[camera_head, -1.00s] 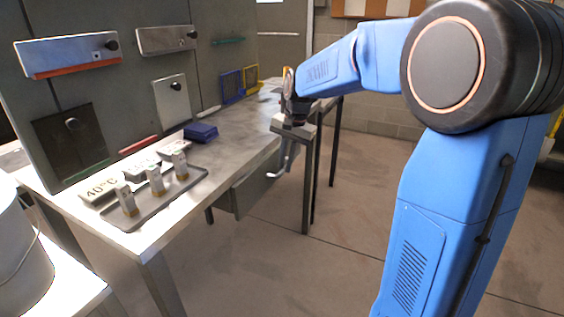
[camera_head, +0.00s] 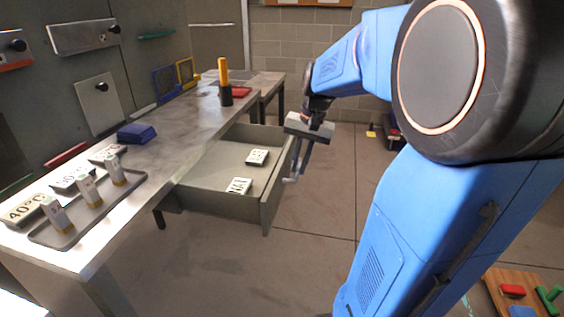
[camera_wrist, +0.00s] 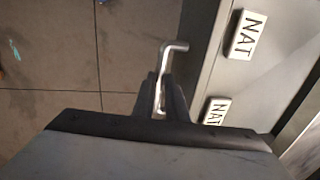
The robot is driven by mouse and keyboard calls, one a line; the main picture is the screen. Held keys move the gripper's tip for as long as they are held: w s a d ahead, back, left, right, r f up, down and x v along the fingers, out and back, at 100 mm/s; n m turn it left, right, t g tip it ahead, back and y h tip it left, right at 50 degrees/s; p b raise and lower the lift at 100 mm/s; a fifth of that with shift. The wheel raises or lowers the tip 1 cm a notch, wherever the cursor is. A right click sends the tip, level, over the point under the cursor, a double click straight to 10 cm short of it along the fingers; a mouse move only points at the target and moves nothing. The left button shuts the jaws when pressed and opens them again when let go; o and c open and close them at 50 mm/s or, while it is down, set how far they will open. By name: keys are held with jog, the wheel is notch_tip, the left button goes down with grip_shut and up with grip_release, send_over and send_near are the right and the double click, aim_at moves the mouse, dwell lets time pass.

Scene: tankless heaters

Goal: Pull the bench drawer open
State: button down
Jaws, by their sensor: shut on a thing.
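The grey bench drawer (camera_head: 215,187) stands pulled well out from under the metal workbench (camera_head: 183,125). Two white labelled blocks lie in it, a nearer one (camera_head: 239,186) and a farther one (camera_head: 257,157). In the wrist view these blocks (camera_wrist: 247,35) (camera_wrist: 215,111) read "NAT". My gripper (camera_head: 297,165) is at the drawer's front panel. In the wrist view my gripper (camera_wrist: 163,95) is shut on the bar-shaped drawer handle (camera_wrist: 175,46), whose bent end sticks out beyond the fingers.
On the bench are a tray (camera_head: 113,203) with small upright pieces, a blue box (camera_head: 137,133) and a yellow-handled tool (camera_head: 224,80). A wooden board (camera_head: 520,290) with coloured pieces lies at the lower right. The floor beyond the drawer front is clear.

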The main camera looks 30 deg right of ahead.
jog(key=shift+s+d+r, duration=0.1)
jog(key=shift+s+d, duration=0.75)
jog(key=shift+d, duration=0.1)
jog(key=c, duration=1.8)
grip_release()
jog(key=shift+o, duration=0.2)
notch_tip(320, 180, up, 17)
jog(key=s+d, duration=0.2)
jog(key=shift+s, duration=0.2)
jog(key=shift+d, duration=0.1)
